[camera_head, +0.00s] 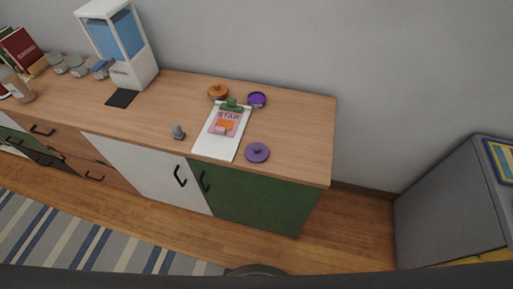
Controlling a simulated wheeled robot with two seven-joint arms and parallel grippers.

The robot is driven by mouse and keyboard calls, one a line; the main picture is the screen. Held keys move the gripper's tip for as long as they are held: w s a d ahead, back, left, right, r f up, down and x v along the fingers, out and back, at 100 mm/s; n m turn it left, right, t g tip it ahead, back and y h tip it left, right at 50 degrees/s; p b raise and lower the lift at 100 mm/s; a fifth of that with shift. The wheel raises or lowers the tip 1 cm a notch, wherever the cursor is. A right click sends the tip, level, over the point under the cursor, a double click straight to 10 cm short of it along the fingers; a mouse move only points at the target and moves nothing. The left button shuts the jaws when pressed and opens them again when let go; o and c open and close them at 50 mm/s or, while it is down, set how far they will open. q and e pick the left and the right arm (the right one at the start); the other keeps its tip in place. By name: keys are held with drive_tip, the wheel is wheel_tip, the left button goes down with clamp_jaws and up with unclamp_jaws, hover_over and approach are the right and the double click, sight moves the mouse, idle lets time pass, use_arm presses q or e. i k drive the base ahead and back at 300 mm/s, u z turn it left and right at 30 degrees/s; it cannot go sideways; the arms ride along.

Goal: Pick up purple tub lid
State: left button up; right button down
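A purple lid (257,153) with a small knob on top lies flat on the wooden top of a long sideboard (300,130), near its front edge towards the right end. A small round purple tub (257,100) stands behind it near the wall; its dark purple inside shows. Neither of my grippers is in view, and nothing touches the lid.
A white clipboard (217,145) lies left of the lid. An orange lidded pot (218,92) stands beside the purple tub, and a small grey object (178,132) is further left. A blue-and-white dispenser (122,45) stands at the back left. A grey cabinet (450,200) is at right.

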sight(255, 152)
drive_tip(key=k, duration=1.35)
drive_tip(key=u, duration=0.65)
drive_tip(key=i, duration=1.45)
drive_tip(key=z, duration=0.65)
